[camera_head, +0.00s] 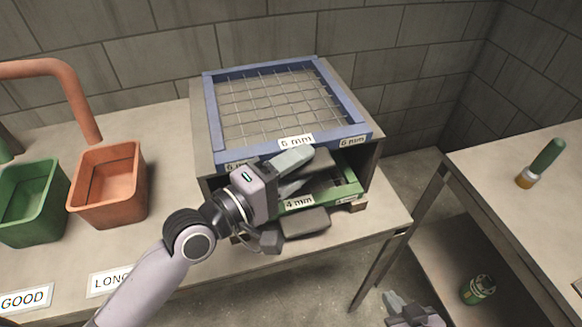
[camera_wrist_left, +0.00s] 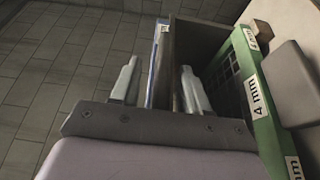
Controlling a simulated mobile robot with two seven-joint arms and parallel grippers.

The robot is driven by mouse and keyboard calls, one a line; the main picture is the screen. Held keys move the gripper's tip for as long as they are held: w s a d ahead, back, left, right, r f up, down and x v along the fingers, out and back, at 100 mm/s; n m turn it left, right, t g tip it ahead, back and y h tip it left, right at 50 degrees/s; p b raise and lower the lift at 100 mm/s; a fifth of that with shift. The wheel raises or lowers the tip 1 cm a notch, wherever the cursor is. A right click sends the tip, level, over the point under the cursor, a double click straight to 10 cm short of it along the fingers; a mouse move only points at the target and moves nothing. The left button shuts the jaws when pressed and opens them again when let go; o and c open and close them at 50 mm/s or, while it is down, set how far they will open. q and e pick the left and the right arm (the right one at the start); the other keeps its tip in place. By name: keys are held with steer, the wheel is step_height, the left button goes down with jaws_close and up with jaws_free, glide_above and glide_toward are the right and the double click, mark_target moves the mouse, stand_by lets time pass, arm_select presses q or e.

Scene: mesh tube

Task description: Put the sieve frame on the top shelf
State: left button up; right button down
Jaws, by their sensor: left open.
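The blue sieve frame (camera_head: 213,118), marked 6 mm and strung with wire mesh, lies flat on top of a dark open-fronted rack (camera_head: 372,160). A green frame (camera_head: 347,190), marked 4 mm, sits lower inside the rack. My left gripper (camera_head: 290,173) is open at the rack's front. In the left wrist view its fingers are on either side of the blue frame's edge (camera_wrist_left: 157,48) and the dark board under it; contact cannot be told. The green frame (camera_wrist_left: 248,75) is beyond the right-hand finger there. My right gripper (camera_head: 408,308) is partly cut off at the bottom.
An orange bin (camera_head: 108,190) and a green bin (camera_head: 35,205) stand left on the table, behind GOOD and LONG labels. A second table (camera_head: 515,215) at right holds a green-handled item (camera_head: 543,163). A green object (camera_head: 478,289) lies below it. Block walls stand behind.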

arm_select(q)
steer(key=b+v, duration=0.1)
steer(key=v, duration=1.1)
stand_by(0.5)
